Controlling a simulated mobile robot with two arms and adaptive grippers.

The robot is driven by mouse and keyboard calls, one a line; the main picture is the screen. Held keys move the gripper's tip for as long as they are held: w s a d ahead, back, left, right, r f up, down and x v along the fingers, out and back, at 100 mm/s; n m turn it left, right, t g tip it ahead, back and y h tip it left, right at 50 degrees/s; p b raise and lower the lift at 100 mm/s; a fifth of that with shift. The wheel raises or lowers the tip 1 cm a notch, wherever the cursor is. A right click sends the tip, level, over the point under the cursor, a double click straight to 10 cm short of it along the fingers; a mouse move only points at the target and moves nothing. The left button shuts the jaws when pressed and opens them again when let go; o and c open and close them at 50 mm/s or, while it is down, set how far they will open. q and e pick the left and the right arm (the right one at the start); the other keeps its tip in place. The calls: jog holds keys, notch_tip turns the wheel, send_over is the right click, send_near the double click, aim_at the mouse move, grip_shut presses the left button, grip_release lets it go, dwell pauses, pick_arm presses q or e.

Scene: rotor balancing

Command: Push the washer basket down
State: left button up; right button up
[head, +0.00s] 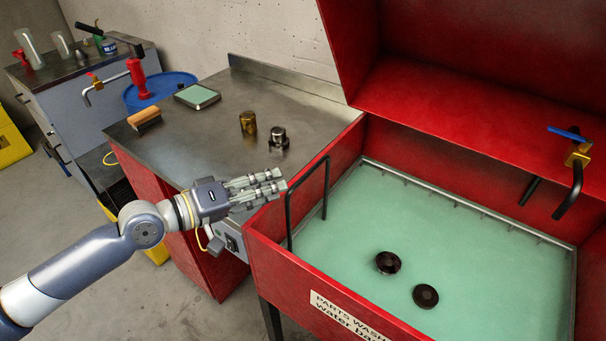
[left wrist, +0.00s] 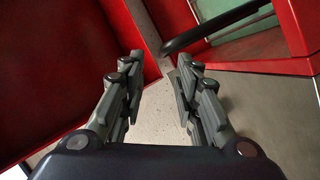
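The red parts washer (head: 268,255) stands at the right with its lid raised, filled with flat pale green. A black hoop handle (head: 326,185) stands upright at its left end; its dark bar also shows in the left wrist view (left wrist: 215,27). A thin grey rim (head: 470,205) runs along the inner walls; I cannot tell whether it is the basket's. Two dark round parts (head: 388,263) (head: 425,295) lie within the green area. My left gripper (head: 278,181) is left of the handle, apart from it. Its fingers are spread and empty in the left wrist view (left wrist: 158,82).
A metal-topped bench (head: 200,135) left of the washer holds a brush (head: 144,118), a green-topped box (head: 197,96), a brass cylinder (head: 248,123) and a dark metal part (head: 278,138). A black spout (head: 571,190) reaches over the washer's right side.

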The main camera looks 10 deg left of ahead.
aim_at(309, 172)
pick_arm(q)
jog(key=shift+m, duration=0.3)
jog(key=p+x, duration=0.2)
jog(key=x, duration=0.7)
jog(key=shift+w, duration=0.2)
jog(key=shift+x, duration=0.8)
jog(key=shift+f, duration=0.1)
pick_arm(e)
jog(key=shift+w+r, duration=0.2)
jog(key=shift+r, duration=0.85)
pick_arm(q)
grip_shut()
pick_arm(e)
jog(key=shift+d, duration=0.15)
